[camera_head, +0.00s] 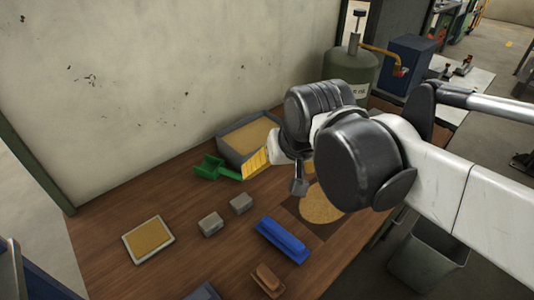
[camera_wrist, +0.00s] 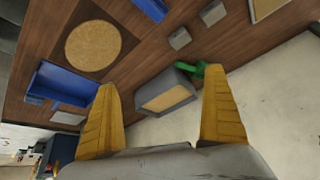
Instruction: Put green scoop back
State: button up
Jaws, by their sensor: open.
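The green scoop (camera_head: 210,168) lies on the brown wooden table, at the left side of a grey bin (camera_head: 229,152) filled with tan sand. In the wrist view the scoop (camera_wrist: 198,69) shows beside the bin (camera_wrist: 179,76), partly hidden by the right-hand finger. My gripper (camera_head: 262,160) is over the table close to the bin and the scoop's handle end. In the wrist view my gripper (camera_wrist: 161,88) is open with nothing between its yellow fingers. Whether a finger touches the scoop cannot be told.
Two grey blocks (camera_head: 211,224), a sand-filled tray (camera_head: 148,240), a blue brush-like object (camera_head: 282,240) and a brown piece (camera_head: 268,280) lie on the table. A round sand patch (camera_head: 320,206) sits on a dark mat. A green tank (camera_head: 350,70) stands behind; a wall borders the table.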

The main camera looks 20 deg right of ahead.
jog(key=s+d+f+n+t, duration=0.1)
jog(key=s+f, duration=0.2)
jog(key=s, duration=0.2)
jog(key=shift+s+n+t, duration=0.2)
jog(key=shift+n+t, duration=0.1)
jog(key=shift+n, duration=0.1)
